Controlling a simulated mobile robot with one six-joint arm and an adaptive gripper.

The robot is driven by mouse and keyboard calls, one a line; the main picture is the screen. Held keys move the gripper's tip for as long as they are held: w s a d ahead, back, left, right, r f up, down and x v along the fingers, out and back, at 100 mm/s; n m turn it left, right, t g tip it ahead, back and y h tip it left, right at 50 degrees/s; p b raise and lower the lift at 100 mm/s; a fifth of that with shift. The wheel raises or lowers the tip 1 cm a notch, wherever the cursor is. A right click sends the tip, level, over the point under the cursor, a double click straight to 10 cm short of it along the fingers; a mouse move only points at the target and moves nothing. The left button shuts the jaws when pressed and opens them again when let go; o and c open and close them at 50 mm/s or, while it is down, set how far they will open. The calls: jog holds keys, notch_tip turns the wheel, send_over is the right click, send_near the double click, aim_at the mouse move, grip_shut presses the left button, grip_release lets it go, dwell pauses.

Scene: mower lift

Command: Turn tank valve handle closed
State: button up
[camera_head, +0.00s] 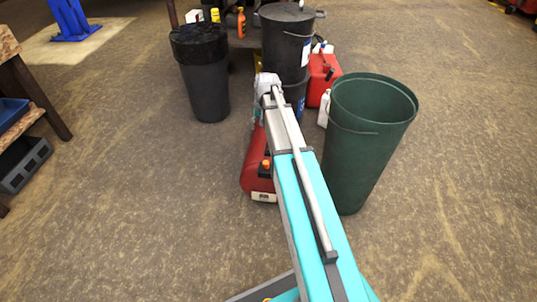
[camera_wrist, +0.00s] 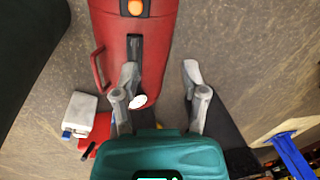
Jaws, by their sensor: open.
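The red tank (camera_head: 256,172) lies on the floor under my arm in the head view, partly hidden by it. In the wrist view the tank (camera_wrist: 110,35) fills the top middle, with an orange knob (camera_wrist: 135,7) on a black panel and a small white round part (camera_wrist: 138,101) at its near end. My gripper (camera_wrist: 161,74) is open and empty. Its left finger overlaps the tank's end beside the white part; its right finger is over the floor, right of the tank. I cannot clearly make out the valve handle. In the head view the fingers are mostly hidden.
A green bin (camera_head: 360,150) stands close right of my arm. A black-lined bin (camera_head: 205,85) stands left, and a dark lidded drum (camera_head: 287,45) behind. A red can (camera_head: 321,75) and white bottle (camera_head: 324,108) stand near the drum. The floor at front left is clear.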

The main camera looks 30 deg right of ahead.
jog(key=w+d+f+m+b, duration=0.2)
jog(key=w+d+f+b, duration=0.4)
jog(key=d, duration=0.4)
jog(key=shift+w+f, duration=0.3)
jog(key=shift+f, duration=0.6)
jog(key=shift+f+b, duration=0.2)
jog(key=shift+b, duration=0.2)
jog(key=f+b, duration=0.4)
jog(key=w+a+f+b, duration=0.1)
jog(key=f+b, duration=0.3)
jog(key=a+f+b, duration=0.1)
jog(key=f+b, duration=0.4)
jog(key=shift+w, duration=0.25)
jog(key=shift+f, duration=0.1)
jog(key=c, duration=0.8)
jog(key=shift+a, duration=0.1)
